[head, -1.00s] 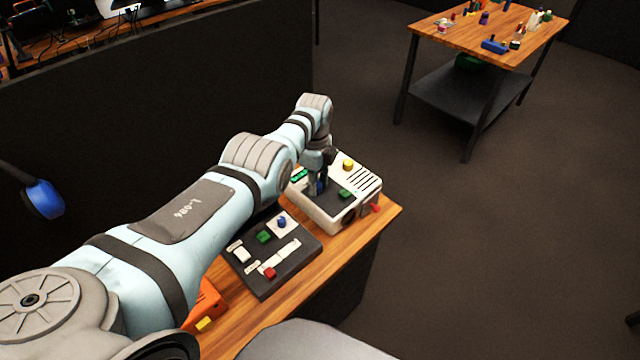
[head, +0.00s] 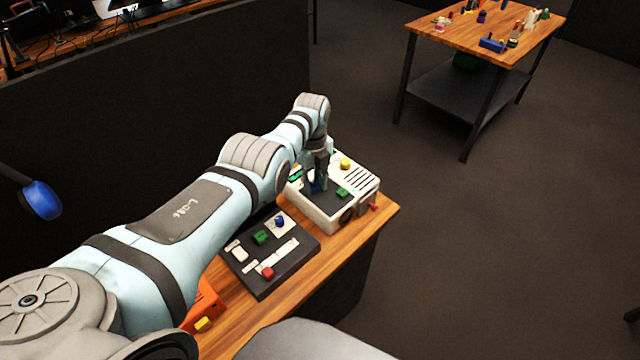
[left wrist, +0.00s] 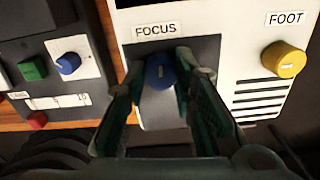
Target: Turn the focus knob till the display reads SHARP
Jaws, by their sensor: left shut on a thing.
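The blue focus knob (left wrist: 159,72) sits on a dark panel below the FOCUS label (left wrist: 157,30) in the left wrist view. A pale line marks its face. My left gripper (left wrist: 160,78) has a finger on each side of the knob and is shut on it. In the head view, my left gripper (head: 318,184) points down onto the white device (head: 333,217). The small display (head: 296,174) shows green lettering, partly hidden by my gripper and too small to read. My right gripper is out of view.
A yellow knob labelled FOOT (left wrist: 284,60) is right of the focus knob. A green button (head: 342,191) is near my gripper on the device. A dark control panel (head: 262,285) lies beside the device. An orange box (head: 207,297) stands nearer on the wooden table (head: 305,278).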

